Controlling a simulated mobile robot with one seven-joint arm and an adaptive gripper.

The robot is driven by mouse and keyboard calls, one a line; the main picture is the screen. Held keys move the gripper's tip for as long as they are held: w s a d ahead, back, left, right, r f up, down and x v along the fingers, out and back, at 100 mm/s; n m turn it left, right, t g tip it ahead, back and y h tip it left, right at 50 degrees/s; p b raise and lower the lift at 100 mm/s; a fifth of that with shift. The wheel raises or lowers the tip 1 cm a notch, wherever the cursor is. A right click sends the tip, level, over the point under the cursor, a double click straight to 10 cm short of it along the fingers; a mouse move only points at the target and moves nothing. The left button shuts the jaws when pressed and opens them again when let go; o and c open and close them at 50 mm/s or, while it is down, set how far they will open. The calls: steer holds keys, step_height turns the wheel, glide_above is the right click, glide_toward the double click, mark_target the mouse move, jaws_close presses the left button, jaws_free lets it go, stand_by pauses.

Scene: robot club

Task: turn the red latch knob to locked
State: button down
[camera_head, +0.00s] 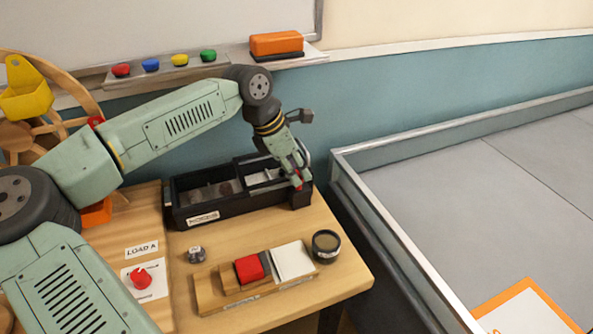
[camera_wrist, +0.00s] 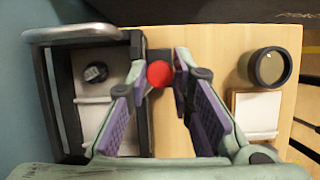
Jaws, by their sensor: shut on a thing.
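The red latch knob (camera_wrist: 158,73) is a small round red top on a black block at the end of the black box (camera_wrist: 58,110). In the wrist view it sits between the fingertips of my gripper (camera_wrist: 161,75). In the head view my gripper (camera_head: 298,172) reaches down to the right end of the box (camera_head: 235,207), and a bit of the red knob (camera_head: 296,181) shows beside the fingers. The gripper is shut on the knob. The knob's pointer and any lock marking cannot be made out.
Another red knob (camera_head: 140,278) sits on a white plate at the left, near a "LOAD A" label (camera_head: 142,249). A wooden holder (camera_head: 209,291) with a red block (camera_head: 249,269) and a round dark jar (camera_head: 326,246) stand in front. A metal-rimmed arena (camera_head: 395,222) lies right.

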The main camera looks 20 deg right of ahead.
steer(key=shift+m, duration=0.5)
steer(key=c, duration=1.4)
jaws_free()
steer(key=v, duration=1.2)
steer(key=shift+w+d, duration=0.1)
steer(key=shift+w, duration=0.15)
